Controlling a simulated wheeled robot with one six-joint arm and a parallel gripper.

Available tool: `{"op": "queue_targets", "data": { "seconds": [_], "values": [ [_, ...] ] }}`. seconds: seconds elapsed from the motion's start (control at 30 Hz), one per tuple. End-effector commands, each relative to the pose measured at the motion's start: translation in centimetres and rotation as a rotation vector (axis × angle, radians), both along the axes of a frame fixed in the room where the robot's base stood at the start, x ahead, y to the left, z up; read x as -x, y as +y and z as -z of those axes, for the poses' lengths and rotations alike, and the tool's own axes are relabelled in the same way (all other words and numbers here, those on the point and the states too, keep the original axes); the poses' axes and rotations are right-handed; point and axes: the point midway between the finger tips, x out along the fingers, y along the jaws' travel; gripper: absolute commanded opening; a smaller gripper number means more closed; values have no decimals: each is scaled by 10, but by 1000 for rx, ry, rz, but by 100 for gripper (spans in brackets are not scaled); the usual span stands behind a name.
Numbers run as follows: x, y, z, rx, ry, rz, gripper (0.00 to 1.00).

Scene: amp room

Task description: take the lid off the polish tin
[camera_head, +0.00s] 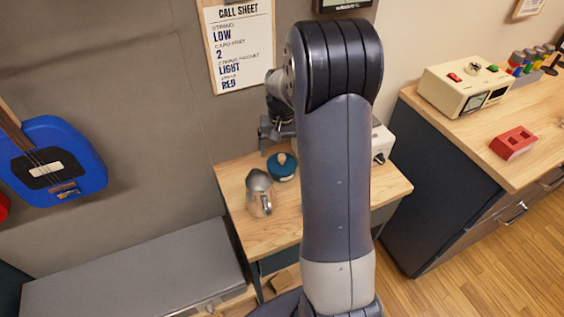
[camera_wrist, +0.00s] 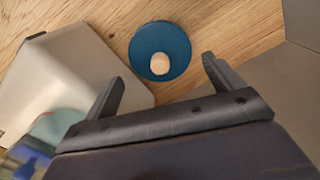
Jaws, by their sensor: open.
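The polish tin (camera_head: 283,168) is a round, dark blue tin on the small wooden table, with a light wooden knob on its lid. In the wrist view the blue lid (camera_wrist: 160,50) shows from above, with its pale knob (camera_wrist: 160,64) near the middle. The lid is on, and the tin's body is hidden beneath it in the wrist view. My gripper (camera_wrist: 160,82) is open and empty, its two fingers wide apart. The lid lies beyond the fingertips, between their lines and apart from them. In the head view my arm hides most of the gripper.
A metal moka pot (camera_head: 260,192) stands on the small table (camera_head: 232,172), just in front of the tin. A white box-like device (camera_head: 381,142) stands right of the tin, partly behind my arm. A workbench (camera_head: 450,128) with a beige device (camera_head: 466,84) and red block (camera_head: 513,143) is farther right.

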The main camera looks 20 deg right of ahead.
Motion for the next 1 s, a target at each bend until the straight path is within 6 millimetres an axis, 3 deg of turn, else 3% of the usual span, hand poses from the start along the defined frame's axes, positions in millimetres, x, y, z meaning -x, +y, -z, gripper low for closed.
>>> {"op": "queue_targets", "data": {
  "seconds": [0.23,0.57,0.9,1.0],
  "values": [
    [1,0,37,-1,4,0,88],
    [0,0,44,0,1,0,87],
    [0,0,43,0,1,0,59],
    [0,0,43,0,1,0,59]
  ]
}}
